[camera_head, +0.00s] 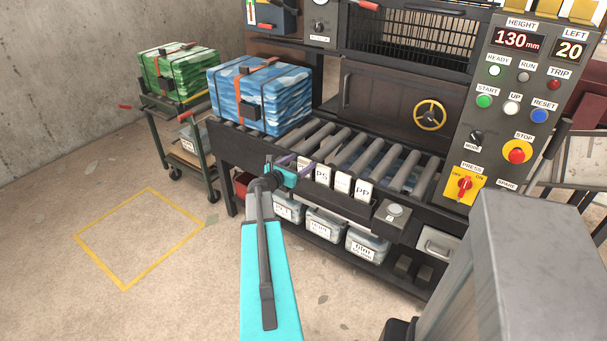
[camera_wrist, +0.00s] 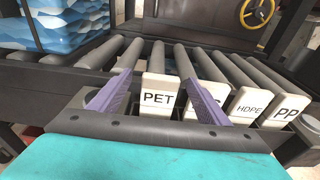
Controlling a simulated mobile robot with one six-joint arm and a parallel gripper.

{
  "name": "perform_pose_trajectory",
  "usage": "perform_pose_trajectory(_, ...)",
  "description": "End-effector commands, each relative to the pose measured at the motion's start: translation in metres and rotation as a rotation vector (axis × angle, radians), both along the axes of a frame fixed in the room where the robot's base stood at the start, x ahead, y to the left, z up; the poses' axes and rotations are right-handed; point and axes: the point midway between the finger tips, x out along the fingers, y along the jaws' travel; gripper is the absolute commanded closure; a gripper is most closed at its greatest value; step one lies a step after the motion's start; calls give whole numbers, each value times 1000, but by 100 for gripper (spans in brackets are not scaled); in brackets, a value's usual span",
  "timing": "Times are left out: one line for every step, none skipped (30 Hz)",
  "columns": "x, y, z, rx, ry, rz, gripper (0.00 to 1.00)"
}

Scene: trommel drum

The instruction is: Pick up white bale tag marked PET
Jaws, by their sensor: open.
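The white PET tag (camera_wrist: 157,97) stands upright at the left end of a row of white tags on the front of the roller table, its black letters facing me in the wrist view. My gripper (camera_wrist: 157,78) is open, with one purple finger on each side of the PET tag; I cannot tell whether either touches it. The right finger partly covers the PS tag (camera_wrist: 213,100). In the head view my gripper (camera_head: 290,166) is at the left end of the row and largely hides the PET tag.
The HDPE tag (camera_wrist: 248,106) and PP tag (camera_wrist: 285,108) stand to the right. A blue bale (camera_head: 262,95) sits on the rollers (camera_head: 352,150) at the left. Labelled bins (camera_head: 325,224) are on the shelf below. The control panel (camera_head: 515,110) rises at the right.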

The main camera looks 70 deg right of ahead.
Motion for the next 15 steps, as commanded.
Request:
perform_pose_trajectory(-1,-4,0,0,0,-1,30)
perform_pose_trajectory(-1,-6,-1,0,1,-1,30)
perform_pose_trajectory(-2,-7,-1,0,1,-1,30)
perform_pose_trajectory(-2,-8,-1,0,1,0,30)
perform_pose_trajectory(-2,-8,-1,0,1,0,30)
perform_pose_trajectory(-2,-8,-1,0,1,0,30)
perform_pose_trajectory(-2,-8,-1,0,1,0,30)
perform_pose_trajectory(-2,-8,-1,0,1,0,30)
perform_pose_trajectory(-2,-8,-1,0,1,0,30)
perform_pose_trajectory(-2,-8,-1,0,1,0,30)
perform_pose_trajectory(-2,-8,-1,0,1,0,30)
perform_pose_trajectory(-2,-8,-1,0,1,0,30)
perform_pose_trajectory(-2,-8,-1,0,1,0,30)
perform_pose_trajectory(-2,-8,-1,0,1,0,30)
perform_pose_trajectory(-2,-8,-1,0,1,0,30)
